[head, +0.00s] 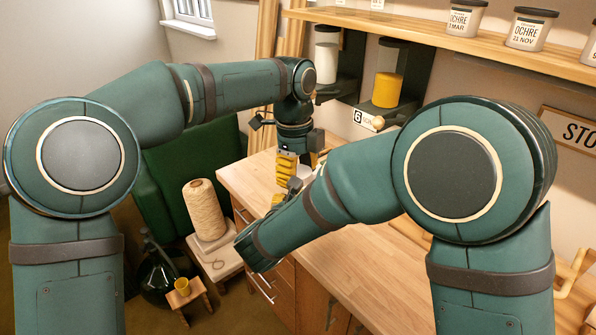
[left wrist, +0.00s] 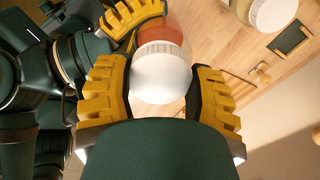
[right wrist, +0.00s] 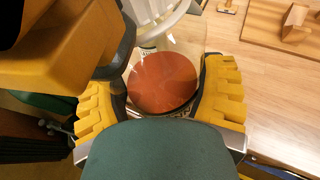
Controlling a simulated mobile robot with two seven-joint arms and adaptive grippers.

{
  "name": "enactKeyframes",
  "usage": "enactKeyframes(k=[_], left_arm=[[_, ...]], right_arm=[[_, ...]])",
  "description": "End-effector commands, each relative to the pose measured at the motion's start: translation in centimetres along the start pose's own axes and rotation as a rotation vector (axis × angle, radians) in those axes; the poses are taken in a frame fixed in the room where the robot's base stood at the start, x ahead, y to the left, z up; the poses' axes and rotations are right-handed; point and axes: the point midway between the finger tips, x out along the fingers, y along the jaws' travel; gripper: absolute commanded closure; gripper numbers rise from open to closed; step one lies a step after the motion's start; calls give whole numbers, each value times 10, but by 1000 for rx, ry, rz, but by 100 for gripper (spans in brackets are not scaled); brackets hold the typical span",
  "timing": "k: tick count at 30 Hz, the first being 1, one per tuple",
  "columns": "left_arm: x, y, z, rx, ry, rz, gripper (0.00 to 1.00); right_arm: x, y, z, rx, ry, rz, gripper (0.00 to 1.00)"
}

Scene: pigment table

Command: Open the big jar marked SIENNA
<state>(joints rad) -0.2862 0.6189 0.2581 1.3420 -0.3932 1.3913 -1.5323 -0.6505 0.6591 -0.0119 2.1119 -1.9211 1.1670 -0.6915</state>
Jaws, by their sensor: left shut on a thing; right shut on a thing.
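A big clear jar (right wrist: 163,80) with orange-brown contents is between the fingers of my right gripper (right wrist: 163,108), which is shut on its body. A ribbed white lid (left wrist: 166,75) is at the jar's top end, and my left gripper (left wrist: 160,95) is shut on it. The lid's edge also shows at the top of the right wrist view (right wrist: 150,10). I see no clear gap between lid and jar. In the head view the left gripper (head: 286,166) points down over the table, and my right arm hides most of the jar and right gripper. No SIENNA marking is readable.
The wooden worktop (head: 380,275) is mostly clear on the right. Another white-lidded jar (left wrist: 272,12) stands nearby. Dispensers with white and yellow powder (head: 388,88) are on the wall, under a shelf (head: 420,35) with OCHRE jars (head: 531,29). A twine cone (head: 204,210) stands left of the table.

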Motion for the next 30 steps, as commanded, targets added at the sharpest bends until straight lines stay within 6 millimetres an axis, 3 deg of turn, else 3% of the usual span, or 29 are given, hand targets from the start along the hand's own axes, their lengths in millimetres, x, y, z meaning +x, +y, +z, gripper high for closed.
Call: enactKeyframes(k=[1,3,13,22,30], left_arm=[[0,0,0,0,0,0,31],[0,0,0,1,0,0,14],[-3,0,0,2,0,-1,14],[-38,0,0,2,0,-2,14],[-49,-1,-1,33,0,1,13]], right_arm=[[0,0,1,1,-1,0,100],[0,0,1,1,-1,0,100],[0,0,1,1,-1,0,100],[0,0,1,1,-2,0,100],[0,0,1,1,-2,0,100]])
